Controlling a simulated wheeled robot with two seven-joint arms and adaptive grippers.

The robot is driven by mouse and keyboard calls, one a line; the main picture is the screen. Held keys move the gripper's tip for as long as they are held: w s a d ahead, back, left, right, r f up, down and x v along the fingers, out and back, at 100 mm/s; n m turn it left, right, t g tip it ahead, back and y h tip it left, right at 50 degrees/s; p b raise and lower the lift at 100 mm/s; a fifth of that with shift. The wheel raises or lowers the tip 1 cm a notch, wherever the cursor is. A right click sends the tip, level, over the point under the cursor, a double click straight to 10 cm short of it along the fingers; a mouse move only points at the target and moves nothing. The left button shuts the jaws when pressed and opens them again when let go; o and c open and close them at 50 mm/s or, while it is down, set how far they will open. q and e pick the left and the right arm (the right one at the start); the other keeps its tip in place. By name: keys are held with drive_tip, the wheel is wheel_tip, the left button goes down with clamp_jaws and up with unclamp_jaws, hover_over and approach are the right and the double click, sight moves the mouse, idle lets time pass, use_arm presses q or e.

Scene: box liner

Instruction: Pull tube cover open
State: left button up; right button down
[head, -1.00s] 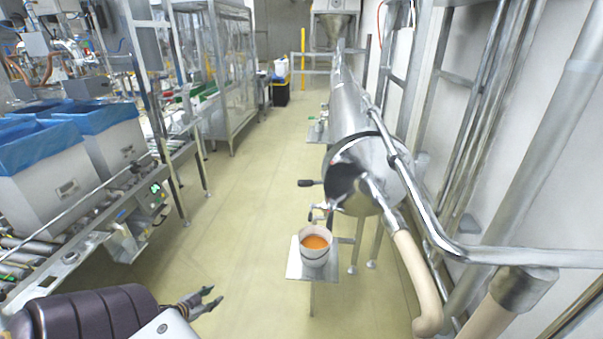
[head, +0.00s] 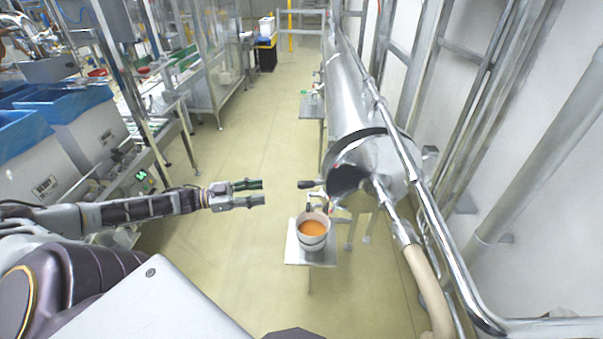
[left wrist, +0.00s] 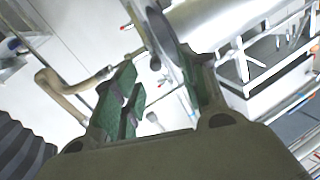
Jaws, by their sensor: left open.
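The big steel tube (head: 352,95) runs away from me along the right side in the head view. Its round end cover (head: 368,168) faces me, with a dark-knobbed handle (head: 311,184) sticking out to the left. My left gripper (head: 263,192) is open and empty, a short way left of the handle and not touching it. In the left wrist view the open fingers (left wrist: 160,90) point toward the tube (left wrist: 215,22), and the rim of its end (left wrist: 160,35) shows between them. My right gripper is not in view.
A white bucket with orange contents (head: 313,232) stands on a small metal stand (head: 296,252) below the cover. A beige hose (head: 428,285) and steel pipes flank the cover on the right. Blue-lined boxes (head: 85,130) stand at the left. The floor between is clear.

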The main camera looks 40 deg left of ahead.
use_arm(q)
drive_tip(key=w+d+r+g+h, duration=0.1)
drive_tip(key=w+d+r, duration=0.1)
drive_tip(key=w+d, duration=0.2)
drive_tip(key=shift+w+d+r+m+h, duration=0.3)
drive_tip(key=shift+w+d+r+m, duration=0.1)
drive_tip(key=shift+d, duration=1.2)
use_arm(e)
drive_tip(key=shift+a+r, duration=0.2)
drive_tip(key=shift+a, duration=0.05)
